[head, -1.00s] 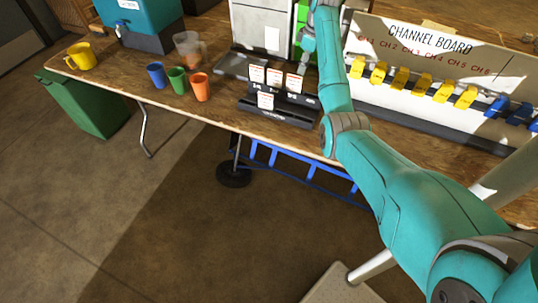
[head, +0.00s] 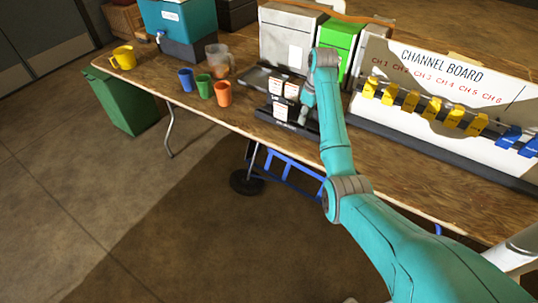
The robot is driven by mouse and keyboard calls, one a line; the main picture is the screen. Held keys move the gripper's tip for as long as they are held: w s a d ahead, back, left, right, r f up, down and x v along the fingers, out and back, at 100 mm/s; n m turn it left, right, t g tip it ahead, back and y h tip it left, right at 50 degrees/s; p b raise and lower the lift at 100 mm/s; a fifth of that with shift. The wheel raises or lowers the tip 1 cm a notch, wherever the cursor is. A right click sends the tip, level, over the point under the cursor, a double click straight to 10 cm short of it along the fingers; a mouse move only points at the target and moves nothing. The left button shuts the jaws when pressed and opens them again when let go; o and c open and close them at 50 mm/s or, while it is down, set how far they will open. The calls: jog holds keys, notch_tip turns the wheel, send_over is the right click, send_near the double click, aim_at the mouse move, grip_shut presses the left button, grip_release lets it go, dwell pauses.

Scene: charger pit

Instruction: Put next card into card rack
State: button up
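The dark stepped card rack (head: 262,114) stands on the wooden table near its front edge. Two white cards, a left one (head: 273,86) and a right one (head: 291,90), stand in its upper row. Another white card (head: 280,111) stands in the lower row. My gripper (head: 303,118) points down at the right part of the rack and covers part of it. The fingers are small and dark, so I cannot tell whether they are open, hold a card or touch the rack.
A grey cabinet (head: 285,35) and a green box (head: 340,42) stand behind the rack. The channel board (head: 440,85) with yellow and blue tags is at right. Blue (head: 186,80), green (head: 205,86) and orange (head: 223,94) cups stand left. Table between cups and rack is mostly clear.

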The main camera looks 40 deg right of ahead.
jog(key=a+f, duration=0.4)
jog(key=a, duration=0.4)
jog(key=a+f+m, duration=0.1)
jog(key=a+f, duration=0.4)
jog(key=a, duration=0.4)
jog(key=shift+s+a, duration=0.1)
jog(key=shift+a, duration=0.05)
